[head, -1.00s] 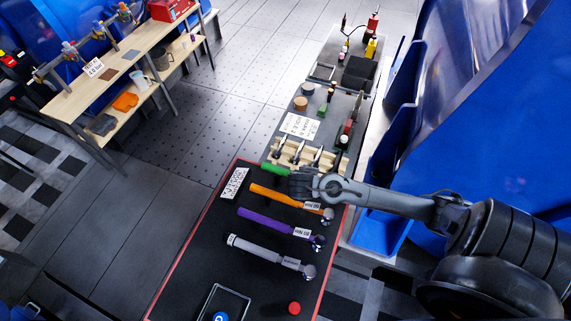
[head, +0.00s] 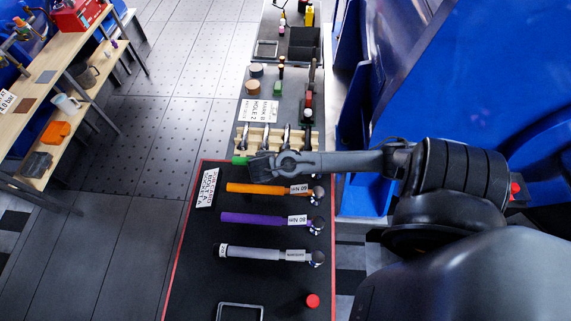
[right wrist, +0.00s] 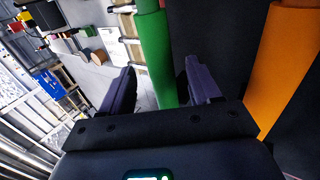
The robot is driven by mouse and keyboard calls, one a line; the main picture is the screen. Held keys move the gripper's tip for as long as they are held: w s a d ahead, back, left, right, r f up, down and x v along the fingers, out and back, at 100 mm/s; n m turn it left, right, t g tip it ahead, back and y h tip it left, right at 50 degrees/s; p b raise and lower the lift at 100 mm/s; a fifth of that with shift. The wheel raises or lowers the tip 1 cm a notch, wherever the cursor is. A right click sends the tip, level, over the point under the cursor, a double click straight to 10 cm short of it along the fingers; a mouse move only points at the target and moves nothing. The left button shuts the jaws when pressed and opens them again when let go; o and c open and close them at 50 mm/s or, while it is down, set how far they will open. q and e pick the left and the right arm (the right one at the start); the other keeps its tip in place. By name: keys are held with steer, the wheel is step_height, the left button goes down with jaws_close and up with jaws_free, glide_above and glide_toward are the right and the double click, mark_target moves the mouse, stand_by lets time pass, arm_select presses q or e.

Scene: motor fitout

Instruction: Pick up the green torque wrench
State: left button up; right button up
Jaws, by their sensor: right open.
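The green torque wrench (head: 239,161) lies at the far end of the black mat. In the head view only its green handle end shows; my right gripper and arm hide the rest. My right gripper (head: 259,166) is over the handle. In the right wrist view the green handle (right wrist: 157,55) runs between the two open fingers of my right gripper (right wrist: 160,87), closer to the left finger. I cannot tell whether they touch. The orange wrench (head: 257,188) lies just nearer than the green one and shows at right in the wrist view (right wrist: 284,65). My left gripper is out of view.
A purple wrench (head: 252,219) and a grey wrench (head: 265,254) lie parallel on the red-edged mat (head: 200,285). A red button (head: 313,300) is at its near right. A wooden rack (head: 270,139) stands just beyond the green wrench. A label card (head: 207,188) lies at left.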

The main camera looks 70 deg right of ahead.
steer(key=shift+b+x, duration=0.3)
steer(key=shift+x, duration=2.2)
steer(key=shift+s, duration=0.15)
jaws_close()
steer(key=shift+r, duration=0.1)
